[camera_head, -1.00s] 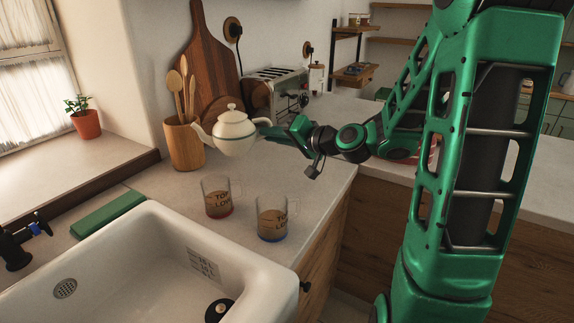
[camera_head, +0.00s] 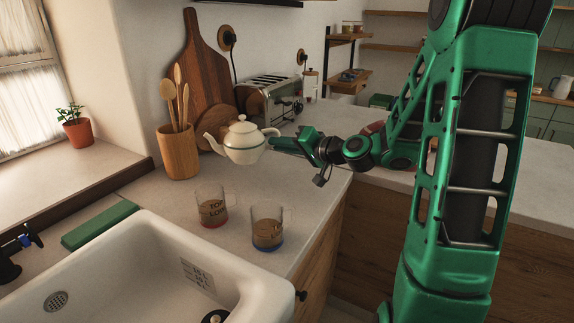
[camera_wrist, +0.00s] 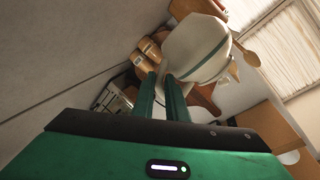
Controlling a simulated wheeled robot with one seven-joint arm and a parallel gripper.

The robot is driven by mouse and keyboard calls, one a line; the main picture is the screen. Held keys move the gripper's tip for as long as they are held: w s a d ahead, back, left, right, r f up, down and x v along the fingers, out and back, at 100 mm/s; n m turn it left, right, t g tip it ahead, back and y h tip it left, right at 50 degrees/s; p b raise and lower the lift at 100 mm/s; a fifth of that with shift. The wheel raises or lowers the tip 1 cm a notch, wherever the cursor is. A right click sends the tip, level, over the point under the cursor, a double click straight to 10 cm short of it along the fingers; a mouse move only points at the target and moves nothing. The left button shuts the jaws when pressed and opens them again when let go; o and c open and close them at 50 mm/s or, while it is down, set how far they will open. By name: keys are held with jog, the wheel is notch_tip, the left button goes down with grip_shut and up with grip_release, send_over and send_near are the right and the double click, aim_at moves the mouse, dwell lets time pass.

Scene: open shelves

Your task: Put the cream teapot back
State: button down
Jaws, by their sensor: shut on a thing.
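The cream teapot (camera_head: 244,141) has a dark green band and a lid with a knob. It is held roughly upright above the counter, its spout to the left. My gripper (camera_head: 274,143) is at its right side, shut on the teapot's handle. In the wrist view the teapot (camera_wrist: 197,48) fills the space beyond the fingertips of my gripper (camera_wrist: 163,76). The handle is mostly hidden by the fingers.
Two glass mugs, one red-based (camera_head: 212,208) and one blue-based (camera_head: 267,230), stand below on the counter. A wooden utensil pot (camera_head: 178,152), cutting boards (camera_head: 203,80) and a toaster (camera_head: 270,98) stand behind. A white sink (camera_head: 150,240) lies in front. Open shelves (camera_head: 349,75) are at the back.

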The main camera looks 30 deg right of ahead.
jog(key=w+d+f, duration=0.1)
jog(key=d, duration=0.1)
jog(key=w+d+f, duration=0.1)
jog(key=d+f, duration=0.1)
jog(key=w+d+f, duration=0.1)
jog(key=w+d, duration=0.1)
jog(key=d, duration=0.1)
jog(key=shift+f, duration=2.35)
jog(key=c, duration=1.7)
grip_release()
jog(key=shift+d+f, duration=0.1)
jog(key=shift+f, duration=0.05)
jog(key=shift+c, duration=0.2)
jog(key=v, duration=1.2)
